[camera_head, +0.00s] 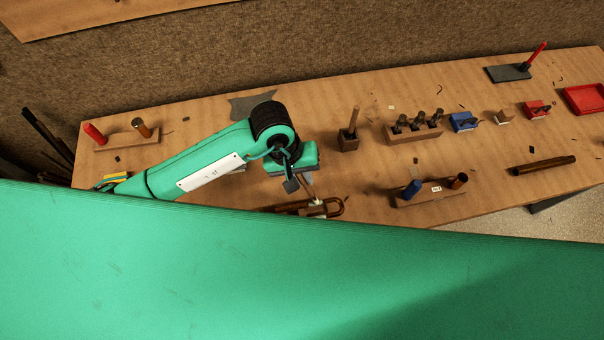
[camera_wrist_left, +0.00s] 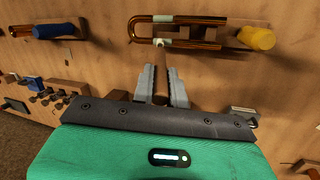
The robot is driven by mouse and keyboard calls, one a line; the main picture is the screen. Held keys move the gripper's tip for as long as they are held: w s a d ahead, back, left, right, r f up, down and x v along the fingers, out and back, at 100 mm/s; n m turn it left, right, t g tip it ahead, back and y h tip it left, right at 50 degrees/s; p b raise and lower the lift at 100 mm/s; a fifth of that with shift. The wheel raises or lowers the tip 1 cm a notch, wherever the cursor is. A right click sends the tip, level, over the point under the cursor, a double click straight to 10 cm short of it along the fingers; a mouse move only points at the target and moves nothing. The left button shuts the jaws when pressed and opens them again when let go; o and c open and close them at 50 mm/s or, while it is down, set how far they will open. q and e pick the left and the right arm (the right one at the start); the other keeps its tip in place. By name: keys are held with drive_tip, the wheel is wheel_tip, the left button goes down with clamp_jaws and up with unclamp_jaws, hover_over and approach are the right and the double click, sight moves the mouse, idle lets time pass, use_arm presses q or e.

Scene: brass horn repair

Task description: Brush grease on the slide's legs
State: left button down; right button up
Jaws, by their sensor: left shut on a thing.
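The copper-coloured slide (camera_head: 335,208) lies on the bench, its U-bend to the right in the head view. In the left wrist view the slide (camera_wrist_left: 136,30) lies across the top, with its two legs running right. My left gripper (camera_head: 299,183) is just above and behind it. The left wrist view shows the gripper (camera_wrist_left: 163,88) shut on the brown handle of a brush (camera_wrist_left: 161,70). The brush's pale tip is at the nearer leg and appears to touch it. A pale patch (camera_wrist_left: 166,18) shows on the other leg. My right gripper is out of view.
A yellow cylinder (camera_wrist_left: 257,38) is at the slide's leg end. A rack with a blue cylinder and brown tube (camera_head: 432,197) stands right of the slide. A wooden block with a stick (camera_head: 348,142) stands behind. A green surface hides the bench front.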

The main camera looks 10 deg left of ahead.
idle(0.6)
use_arm(q)
drive_tip(key=shift+s+f+b, duration=0.1)
drive_tip(key=shift+b, duration=0.35)
idle(0.9)
drive_tip(key=shift+r+p, duration=0.6)
drive_tip(key=shift+r, duration=1.3)
drive_tip(key=shift+r+p, duration=0.4)
drive_tip(key=shift+r, duration=1.25)
